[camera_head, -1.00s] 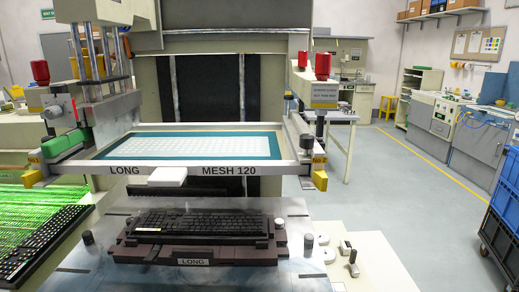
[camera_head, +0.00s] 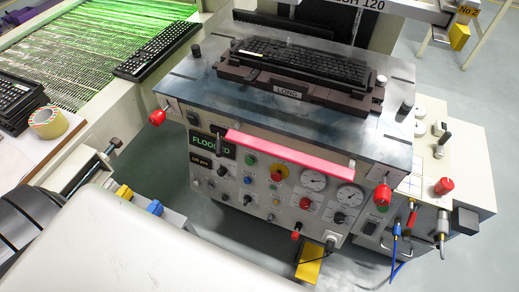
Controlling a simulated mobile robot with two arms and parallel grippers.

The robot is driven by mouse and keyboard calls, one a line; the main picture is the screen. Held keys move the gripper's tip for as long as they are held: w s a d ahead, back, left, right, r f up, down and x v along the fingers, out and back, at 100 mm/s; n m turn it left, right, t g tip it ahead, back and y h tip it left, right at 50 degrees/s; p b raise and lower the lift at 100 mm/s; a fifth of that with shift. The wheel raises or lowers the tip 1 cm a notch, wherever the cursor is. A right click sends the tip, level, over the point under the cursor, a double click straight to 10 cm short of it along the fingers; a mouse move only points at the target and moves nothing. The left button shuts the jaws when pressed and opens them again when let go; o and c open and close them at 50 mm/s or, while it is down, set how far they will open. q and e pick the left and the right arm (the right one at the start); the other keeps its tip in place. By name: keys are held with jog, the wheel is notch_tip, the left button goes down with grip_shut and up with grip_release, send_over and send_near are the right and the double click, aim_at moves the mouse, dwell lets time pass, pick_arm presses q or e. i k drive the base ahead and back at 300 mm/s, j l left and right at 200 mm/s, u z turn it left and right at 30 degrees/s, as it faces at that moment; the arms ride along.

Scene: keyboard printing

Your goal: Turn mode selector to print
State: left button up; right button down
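The printing machine's control panel (camera_head: 262,200) faces me below the steel table. A display (camera_head: 210,145) with green text appears to read FLOODED, partly covered by a lever. Neither of my grippers can be made out in the head view.
A pink bar (camera_head: 290,157) runs across the panel's upper part. A black keyboard (camera_head: 300,60) sits in a brown fixture on the steel table (camera_head: 212,83). Red knobs (camera_head: 157,117) (camera_head: 382,195) stick out at the panel's sides. Cables (camera_head: 396,245) hang at right. A tape roll (camera_head: 47,122) lies at left.

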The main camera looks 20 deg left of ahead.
aim_at(248, 199)
jog(key=u, duration=0.95)
jog(key=k, duration=1.45)
